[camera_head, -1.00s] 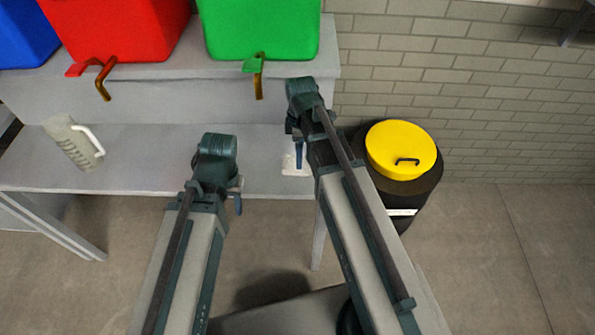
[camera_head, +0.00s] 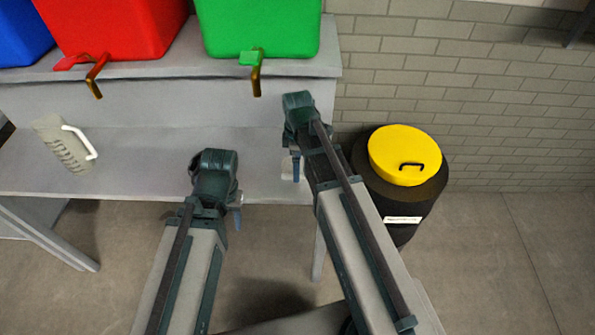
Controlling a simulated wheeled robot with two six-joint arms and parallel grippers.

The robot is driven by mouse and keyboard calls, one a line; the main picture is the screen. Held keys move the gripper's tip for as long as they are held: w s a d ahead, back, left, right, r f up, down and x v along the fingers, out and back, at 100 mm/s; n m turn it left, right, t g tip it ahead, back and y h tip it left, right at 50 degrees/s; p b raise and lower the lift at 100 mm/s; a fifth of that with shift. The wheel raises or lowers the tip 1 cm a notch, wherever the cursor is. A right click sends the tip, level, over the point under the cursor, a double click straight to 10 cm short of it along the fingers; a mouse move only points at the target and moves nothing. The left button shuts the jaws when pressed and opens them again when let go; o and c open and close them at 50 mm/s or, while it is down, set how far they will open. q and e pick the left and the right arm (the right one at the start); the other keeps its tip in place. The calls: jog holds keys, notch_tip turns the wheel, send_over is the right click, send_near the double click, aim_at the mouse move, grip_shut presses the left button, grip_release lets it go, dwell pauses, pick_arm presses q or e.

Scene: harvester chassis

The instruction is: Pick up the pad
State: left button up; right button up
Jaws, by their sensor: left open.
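A small whitish thing, perhaps the pad (camera_head: 287,169), lies on the grey bench near its right end, mostly hidden behind my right gripper. My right gripper (camera_head: 296,168) points down over it; whether its fingers touch it, or are open or shut, I cannot tell. My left gripper (camera_head: 238,215) is open and empty, at the bench's front edge, left of the right one.
A raised shelf behind holds blue (camera_head: 20,35), red (camera_head: 115,30) and green (camera_head: 262,28) containers with taps. A black bin with a yellow lid (camera_head: 390,150) stands right of the bench, close to my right arm.

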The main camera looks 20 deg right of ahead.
jog(key=c, duration=1.2)
jog(key=shift+r, duration=0.1)
jog(key=shift+r+p, duration=0.5)
jog(key=shift+p, duration=0.05)
notch_tip(320, 180, up, 3)
jog(key=p, duration=0.2)
jog(key=shift+f+p, duration=0.1)
jog(key=shift+p, duration=0.3)
jog(key=s+a, duration=0.2)
jog(key=a, duration=0.2)
jog(key=s+a, duration=0.3)
jog(key=a, duration=0.2)
jog(key=s+a+r+p, duration=0.1)
jog(key=s+a, duration=0.2)
jog(key=a, duration=0.2)
